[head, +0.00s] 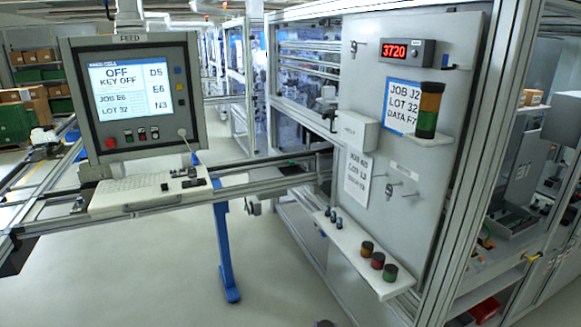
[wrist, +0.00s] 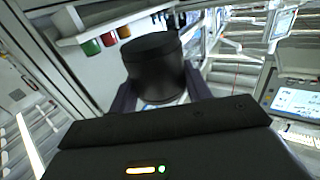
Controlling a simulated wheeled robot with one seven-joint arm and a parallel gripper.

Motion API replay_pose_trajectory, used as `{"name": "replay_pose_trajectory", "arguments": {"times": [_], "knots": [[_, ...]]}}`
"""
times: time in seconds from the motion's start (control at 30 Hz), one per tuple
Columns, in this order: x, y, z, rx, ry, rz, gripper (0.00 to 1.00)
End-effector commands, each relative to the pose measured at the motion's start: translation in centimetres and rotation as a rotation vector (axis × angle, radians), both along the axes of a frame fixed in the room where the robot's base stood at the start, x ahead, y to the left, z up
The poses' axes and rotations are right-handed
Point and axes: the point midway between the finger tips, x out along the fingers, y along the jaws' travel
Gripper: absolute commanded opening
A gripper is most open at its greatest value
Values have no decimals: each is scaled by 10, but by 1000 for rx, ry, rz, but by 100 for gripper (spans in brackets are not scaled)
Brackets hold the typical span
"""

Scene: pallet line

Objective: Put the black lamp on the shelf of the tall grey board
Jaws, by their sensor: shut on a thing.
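In the wrist view my gripper (wrist: 162,92) is shut on the black lamp (wrist: 154,62), a short dark cylinder between the two fingers. The tall grey board (head: 455,75) stands at the right in the head view. Its long white shelf (head: 345,238) runs along the lower part; it also shows at the top left of the wrist view (wrist: 100,29), apart from the lamp. In the head view, a small dark shape at the bottom edge is too cut off to identify.
On the shelf's near end stand an amber lamp (head: 367,248), a red lamp (head: 377,260) and a green lamp (head: 390,272). Small dark pegs (head: 333,216) stand at its far end. Between them the shelf is bare. A control panel (head: 135,95) stands at left.

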Motion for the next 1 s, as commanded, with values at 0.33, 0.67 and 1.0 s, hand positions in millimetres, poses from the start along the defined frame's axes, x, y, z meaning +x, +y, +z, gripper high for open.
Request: {"name": "replay_pose_trajectory", "arguments": {"times": [0.33, 0.67, 1.0], "knots": [[-102, -36, 10, -5, 4, 89, 25], [-138, -38, 29, 1, -2, 172, 25], [-137, -41, 29, 6, -4, 163, 25]]}}
